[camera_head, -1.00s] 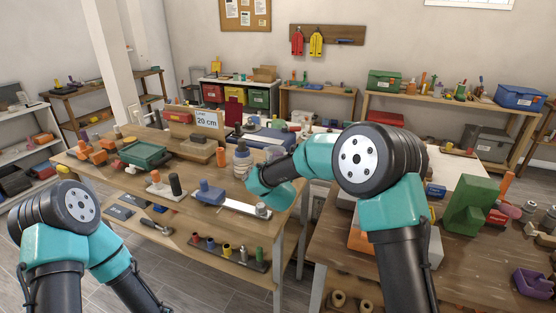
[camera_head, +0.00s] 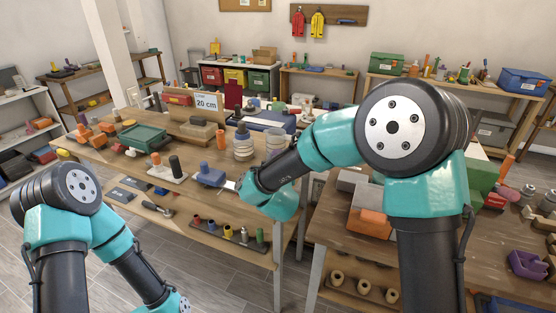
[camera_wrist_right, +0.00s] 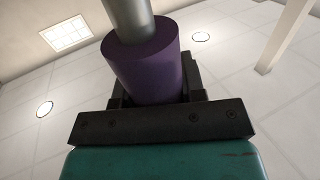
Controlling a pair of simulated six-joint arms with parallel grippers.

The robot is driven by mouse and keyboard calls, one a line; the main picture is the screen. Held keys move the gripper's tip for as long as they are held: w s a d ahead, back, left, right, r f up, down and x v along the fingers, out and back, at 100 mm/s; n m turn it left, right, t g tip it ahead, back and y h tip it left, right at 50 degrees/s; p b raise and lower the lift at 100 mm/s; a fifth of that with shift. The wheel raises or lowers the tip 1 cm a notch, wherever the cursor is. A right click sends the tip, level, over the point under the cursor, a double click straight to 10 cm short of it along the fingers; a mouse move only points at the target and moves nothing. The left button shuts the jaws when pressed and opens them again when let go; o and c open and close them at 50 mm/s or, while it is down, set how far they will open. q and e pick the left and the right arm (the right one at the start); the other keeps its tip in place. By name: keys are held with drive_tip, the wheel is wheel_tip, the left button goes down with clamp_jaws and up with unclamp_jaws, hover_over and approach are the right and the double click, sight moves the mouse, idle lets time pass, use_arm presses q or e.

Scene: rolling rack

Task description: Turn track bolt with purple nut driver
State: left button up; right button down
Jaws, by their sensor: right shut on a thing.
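The nut driver's purple handle (camera_wrist_right: 150,65) fills the middle of the right wrist view, with its grey shaft (camera_wrist_right: 127,12) running up out of frame. My right gripper (camera_wrist_right: 155,90) is shut on this handle. In the head view the right gripper and driver are hidden by my right arm. A blue block (camera_head: 209,174) sits on a pale metal track (camera_head: 231,185) at the table's front edge; my arm covers the track's right end. I cannot make out the track bolt. My left arm hangs low at lower left, its gripper out of view.
The wooden table (camera_head: 105,172) also holds a green tray (camera_head: 141,136), a 20 cm sign (camera_head: 207,102) and grey stacked rings (camera_head: 243,145). A lower shelf carries a row of coloured pegs (camera_head: 227,231).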

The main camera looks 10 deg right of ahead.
drive_tip(key=shift+r, duration=0.1)
drive_tip(key=w+a+r, duration=0.5)
drive_tip(key=w+r, duration=0.1)
drive_tip(key=shift+r, duration=0.15)
drive_tip(key=shift+a, duration=0.1)
idle(0.4)
drive_tip(key=shift+f, duration=4.4)
drive_tip(key=c, duration=1.2)
unclamp_jaws()
clamp_jaws()
